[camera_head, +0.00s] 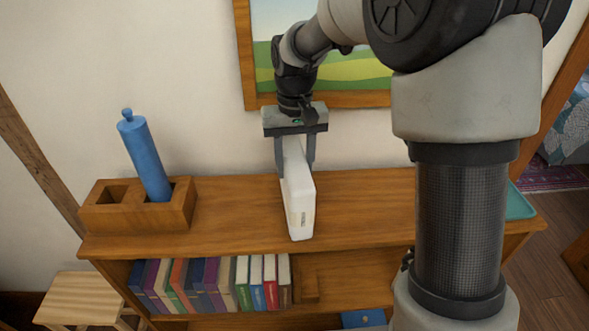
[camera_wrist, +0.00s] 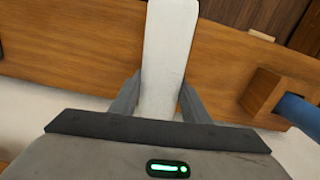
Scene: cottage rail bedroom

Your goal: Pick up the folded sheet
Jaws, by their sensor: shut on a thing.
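The folded sheet (camera_head: 299,195) is a white, flat, box-like bundle with a small label near its lower front end. My gripper (camera_head: 296,155) points down above the shelf top and is shut on the sheet, one finger on each side. The sheet stands on its narrow edge, over the shelf top; I cannot tell whether its bottom touches the wood. In the wrist view the sheet (camera_wrist: 168,50) runs up between the two fingers (camera_wrist: 160,100). The part between the fingers is partly hidden.
The wooden bookshelf (camera_head: 365,200) has a row of books (camera_head: 210,285) below its top. A wooden holder (camera_head: 100,210) with a leaning blue bottle-like object (camera_head: 145,155) stands at left. A teal tray (camera_head: 520,203) is at right. A framed picture (camera_head: 245,60) hangs behind. A stool (camera_head: 85,300) is lower left.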

